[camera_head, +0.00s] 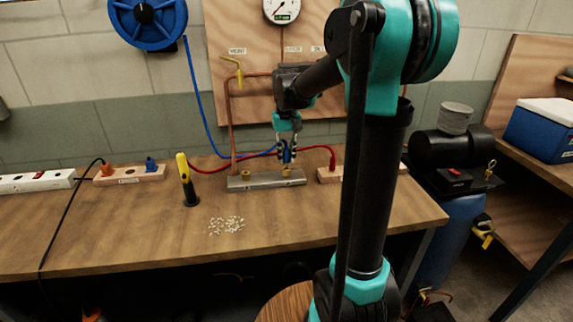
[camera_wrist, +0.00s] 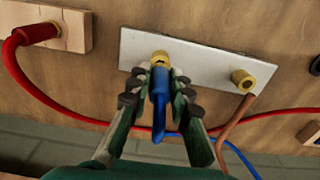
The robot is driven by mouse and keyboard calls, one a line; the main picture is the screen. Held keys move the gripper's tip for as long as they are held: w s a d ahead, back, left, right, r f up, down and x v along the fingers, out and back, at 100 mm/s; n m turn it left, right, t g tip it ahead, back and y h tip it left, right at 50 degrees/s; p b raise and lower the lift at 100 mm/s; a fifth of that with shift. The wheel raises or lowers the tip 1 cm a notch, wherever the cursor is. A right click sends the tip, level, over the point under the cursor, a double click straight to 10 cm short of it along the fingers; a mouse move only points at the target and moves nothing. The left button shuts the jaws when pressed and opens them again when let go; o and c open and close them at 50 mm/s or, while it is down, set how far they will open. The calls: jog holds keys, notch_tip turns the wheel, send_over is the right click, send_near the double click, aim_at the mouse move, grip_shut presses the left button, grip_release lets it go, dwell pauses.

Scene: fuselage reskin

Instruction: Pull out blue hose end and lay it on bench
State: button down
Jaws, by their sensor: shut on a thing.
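My gripper (camera_head: 286,155) is shut on the blue hose end (camera_wrist: 158,88), with one dark finger on each side of it. The hose end points at a brass port (camera_wrist: 160,57) on the pale metal manifold block (camera_wrist: 205,78); I cannot tell whether it is still seated or just clear. A second brass port (camera_wrist: 242,80) is at the other end of the block, next to a copper pipe. The blue hose (camera_head: 203,110) runs from the reel (camera_head: 147,22) down to my gripper. The block (camera_head: 262,181) lies on the wooden bench (camera_head: 150,230).
A red hose (camera_head: 318,149) passes behind the block and ends in a wooden holder (camera_wrist: 72,30). A yellow-and-black tool (camera_head: 186,178) stands left of the block. Small white pieces (camera_head: 226,225) lie in front. The bench's left front is clear, apart from a black cable (camera_head: 62,225).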

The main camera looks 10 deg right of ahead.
aim_at(287, 149)
jog(key=shift+r, duration=0.4)
jog(key=shift+r, duration=1.4)
jog(key=shift+s+r, duration=0.1)
